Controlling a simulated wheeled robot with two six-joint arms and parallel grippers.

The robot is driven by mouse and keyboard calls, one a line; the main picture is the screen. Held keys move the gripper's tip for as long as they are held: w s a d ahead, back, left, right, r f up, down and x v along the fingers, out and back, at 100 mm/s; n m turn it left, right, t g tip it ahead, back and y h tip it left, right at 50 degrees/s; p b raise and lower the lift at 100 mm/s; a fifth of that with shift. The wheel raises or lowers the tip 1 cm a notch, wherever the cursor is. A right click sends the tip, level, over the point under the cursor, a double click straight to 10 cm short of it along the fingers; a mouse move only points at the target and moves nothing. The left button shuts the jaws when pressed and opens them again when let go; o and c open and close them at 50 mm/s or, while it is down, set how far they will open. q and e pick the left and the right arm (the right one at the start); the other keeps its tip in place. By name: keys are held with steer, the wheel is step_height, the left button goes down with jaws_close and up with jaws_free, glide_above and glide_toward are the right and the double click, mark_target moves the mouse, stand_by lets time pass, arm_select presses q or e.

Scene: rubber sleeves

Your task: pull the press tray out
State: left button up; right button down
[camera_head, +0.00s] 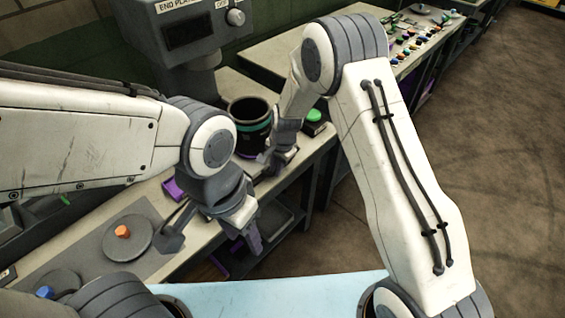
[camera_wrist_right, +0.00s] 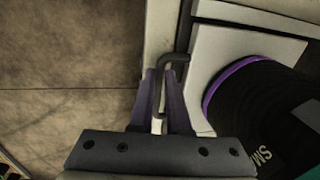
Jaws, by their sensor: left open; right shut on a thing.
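The press tray (camera_wrist_right: 203,60) shows as a pale plate in the right wrist view, with a dark bent handle (camera_wrist_right: 182,62) at its edge. My right gripper (camera_wrist_right: 167,75) is shut on this handle, its purple-sided fingers either side of the bar. In the head view my right gripper (camera_head: 273,157) is low beside a black cylinder (camera_head: 250,138) with a teal band, at the press. The tray is mostly hidden there. The cylinder also shows in the wrist view (camera_wrist_right: 255,95), with a purple ring, over the tray. My left gripper (camera_head: 213,241) is open and empty above the bench's front edge.
The grey press housing (camera_head: 188,40) with a knob stands behind. A green button (camera_head: 314,116) is right of my right gripper. On the bench at left are round grey discs with an orange knob (camera_head: 122,232) and a blue knob (camera_head: 45,292). Open floor lies right.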

stand_by(0.3)
steer(key=c, duration=0.9)
jaws_free()
steer(key=r, duration=0.3)
steer(key=s+d+r+b, duration=0.1)
steer(key=r, duration=0.6)
steer(key=shift+s+d+r, duration=0.2)
steer(key=s+a+r+n, duration=0.1)
steer(key=s+r+n, duration=0.3)
steer(key=s, duration=0.3)
steer(key=s+a+r+n, duration=0.2)
steer(key=s+r+n, duration=0.2)
steer(key=s, duration=0.4)
steer(key=s+d+n, duration=0.1)
steer(key=s+n, duration=0.2)
steer(key=s, duration=0.2)
steer(key=s+d+r+n+g, duration=0.1)
steer(key=s+d+n, duration=0.1)
steer(key=s, duration=0.3)
steer(key=s+d+r+n, duration=0.1)
steer(key=s+n, duration=0.2)
steer(key=s, duration=0.2)
steer(key=shift+s+d+n, duration=0.2)
steer(key=shift+d+n, duration=0.05)
steer(key=shift+n, duration=0.05)
